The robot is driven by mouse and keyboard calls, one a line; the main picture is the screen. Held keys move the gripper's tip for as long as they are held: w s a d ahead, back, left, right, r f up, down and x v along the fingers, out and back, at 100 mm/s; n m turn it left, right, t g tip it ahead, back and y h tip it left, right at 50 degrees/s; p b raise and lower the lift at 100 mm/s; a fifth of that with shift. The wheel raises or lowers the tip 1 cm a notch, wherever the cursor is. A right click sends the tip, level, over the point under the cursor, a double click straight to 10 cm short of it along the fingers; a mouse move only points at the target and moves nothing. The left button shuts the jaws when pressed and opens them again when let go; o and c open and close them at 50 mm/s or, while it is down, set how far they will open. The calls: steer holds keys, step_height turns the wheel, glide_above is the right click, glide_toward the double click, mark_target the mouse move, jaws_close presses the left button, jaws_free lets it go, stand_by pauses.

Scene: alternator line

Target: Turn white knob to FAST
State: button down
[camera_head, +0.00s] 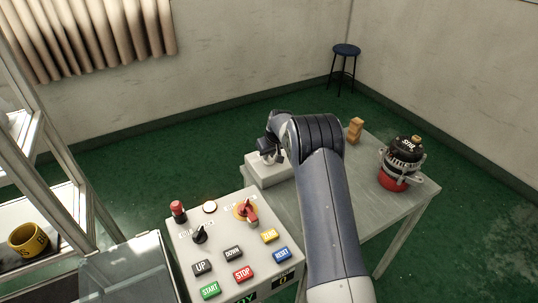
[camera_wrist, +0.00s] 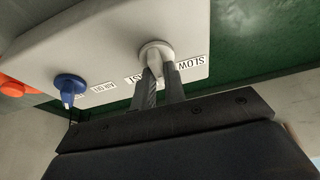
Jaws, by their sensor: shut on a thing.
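In the wrist view the white knob (camera_wrist: 157,50) sits on a light grey panel (camera_wrist: 100,40), with its grip between my fingers. My gripper (camera_wrist: 160,75) is shut on it. A SLOW label (camera_wrist: 190,62) shows to the right of the knob. Another label, ending in ST, is partly hidden at the left, behind a finger. Which label the knob points to I cannot tell. In the head view my gripper (camera_head: 270,152) is at a small grey box (camera_head: 272,175) on the table; the knob is hidden there.
In the head view a button console (camera_head: 215,262) stands in front of the table (camera_head: 345,198). An alternator (camera_head: 402,160) and wooden blocks (camera_head: 355,130) stand on the table's right side.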

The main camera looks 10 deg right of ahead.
steer(key=shift+f, duration=0.1)
steer(key=m+h+b, duration=0.1)
steer(key=m+b, duration=0.2)
steer(key=m, duration=0.1)
steer(key=shift+a+m+h, duration=0.1)
steer(key=shift+m+h, duration=0.2)
steer(key=shift+h, duration=0.1)
steer(key=shift+m+h+b, duration=0.5)
steer(key=shift+m+b, duration=0.45)
steer(key=shift+m, duration=0.55)
steer(key=c, duration=1.5)
jaws_free()
steer(key=shift+o, duration=0.2)
steer(key=shift+r, duration=0.2)
steer(key=b+v, duration=0.1)
steer(key=v, duration=0.9)
steer(key=shift+r, duration=0.3)
